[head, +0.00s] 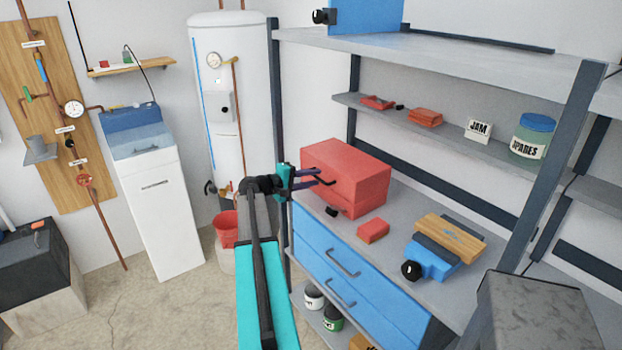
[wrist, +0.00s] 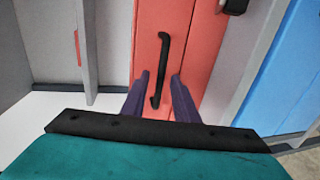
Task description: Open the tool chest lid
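The red tool chest (head: 358,176) sits on the grey bench top inside the shelving. Its lid looks shut, with its top face level. A black bar handle (wrist: 163,65) is on the chest's red front, and a black catch (wrist: 235,5) shows at the top of the wrist view. My gripper (head: 311,177) is at the chest's front. In the wrist view, its two purple fingers (wrist: 160,77) are spread apart on either side of the lower part of the handle. The fingers do not look closed on it; contact cannot be told.
A small red box (head: 373,230) and a blue vise-like tool (head: 430,264) with a wooden board (head: 452,238) lie on the bench to the right. An upper shelf (head: 450,60) hangs above the chest. Blue drawers (head: 345,270) are below. A red bucket (head: 226,228) stands left.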

